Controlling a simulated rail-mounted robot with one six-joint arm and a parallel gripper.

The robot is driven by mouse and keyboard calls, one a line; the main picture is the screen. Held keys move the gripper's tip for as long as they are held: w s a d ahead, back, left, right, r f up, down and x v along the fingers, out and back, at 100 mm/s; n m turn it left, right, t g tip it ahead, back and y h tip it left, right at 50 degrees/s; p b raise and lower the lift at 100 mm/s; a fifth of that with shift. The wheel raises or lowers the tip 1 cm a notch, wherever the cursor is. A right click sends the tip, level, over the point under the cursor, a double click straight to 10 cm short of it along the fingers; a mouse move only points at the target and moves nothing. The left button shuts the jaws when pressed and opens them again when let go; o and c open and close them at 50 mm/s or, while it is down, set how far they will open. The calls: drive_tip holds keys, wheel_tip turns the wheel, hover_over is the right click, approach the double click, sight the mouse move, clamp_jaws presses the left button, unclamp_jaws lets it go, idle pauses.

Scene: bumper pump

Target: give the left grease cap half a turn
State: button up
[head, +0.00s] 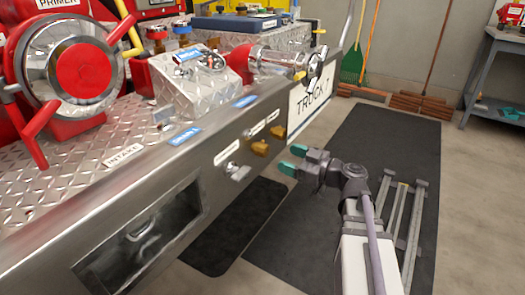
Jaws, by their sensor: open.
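Two brass caps sit side by side on the metal bumper's front face. The left brass cap (260,148) is nearer the camera, and the right brass cap (278,131) is farther along. They look like the grease caps, but the small white labels above them are too small to read. My gripper (293,160), with teal fingertips, is open and empty. It is in front of the bumper face, to the right of the left brass cap and a little lower in the picture. It appears apart from both caps, with clear floor mat showing behind it.
A silver fitting (235,172) sits left of the brass caps on the bumper (120,220). A TRUCK plate (312,97) stands at right. The red pump (75,65) and a tread-plate box (195,85) are above. Dark mats (375,140) and metal rails (400,225) lie on the floor.

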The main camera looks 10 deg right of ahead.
sight(267, 151)
drive_tip(key=x, duration=0.9)
drive_tip(key=shift+w+a, duration=0.1)
drive_tip(key=shift+a, duration=0.05)
drive_tip(key=shift+c, duration=0.3)
drive_tip(key=c, duration=0.9)
